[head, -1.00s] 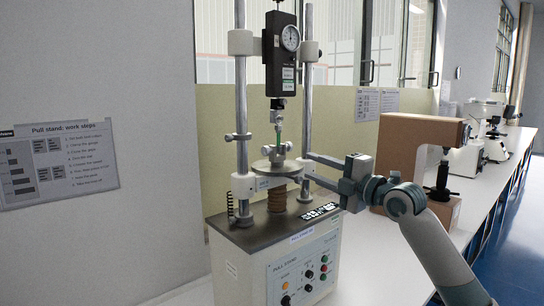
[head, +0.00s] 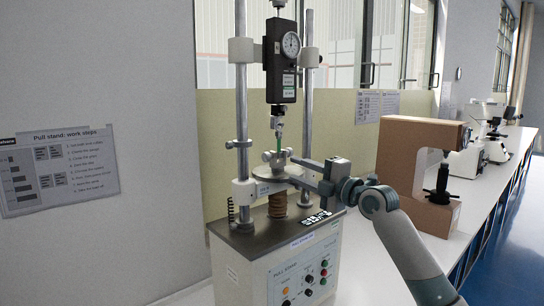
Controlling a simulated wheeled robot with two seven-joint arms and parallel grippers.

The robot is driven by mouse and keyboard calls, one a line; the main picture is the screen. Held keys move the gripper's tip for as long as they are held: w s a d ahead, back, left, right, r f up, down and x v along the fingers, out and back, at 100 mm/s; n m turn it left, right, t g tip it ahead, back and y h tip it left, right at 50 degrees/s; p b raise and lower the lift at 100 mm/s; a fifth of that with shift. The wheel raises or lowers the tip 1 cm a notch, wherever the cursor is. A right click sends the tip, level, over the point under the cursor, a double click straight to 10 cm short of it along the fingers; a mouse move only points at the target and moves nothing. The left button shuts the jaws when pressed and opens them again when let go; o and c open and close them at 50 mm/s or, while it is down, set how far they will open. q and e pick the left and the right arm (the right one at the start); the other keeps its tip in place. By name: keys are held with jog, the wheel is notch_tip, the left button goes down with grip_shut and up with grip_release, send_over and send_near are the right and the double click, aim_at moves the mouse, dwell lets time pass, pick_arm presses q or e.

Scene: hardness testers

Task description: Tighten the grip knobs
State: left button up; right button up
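The pull stand (head: 300,262) has a dark force gauge (head: 281,62) with a round dial above. A small silver lower grip (head: 276,158) stands on the round metal plate (head: 268,172). A small knob (head: 266,156) shows on its left side and another (head: 288,152) on its right. Contact cannot be told. My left gripper is out of view.
Two steel columns (head: 241,95) flank the gauge. A brown spring-like column (head: 277,205) stands under the plate. A cardboard-coloured box-shaped tester (head: 402,160) stands right of my arm. Microscopes (head: 490,130) stand farther back on the white bench (head: 500,168).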

aim_at(269, 159)
jog(key=p+x, duration=0.3)
jog(key=x, duration=0.6)
jog(key=shift+w+a+r, duration=0.1)
jog(key=shift+w+r, duration=0.05)
jog(key=shift+r, duration=0.05)
jog(key=shift+p+x, duration=0.6)
jog(key=shift+x, duration=0.55)
jog(key=shift+f, duration=0.15)
jog(key=c, duration=0.8)
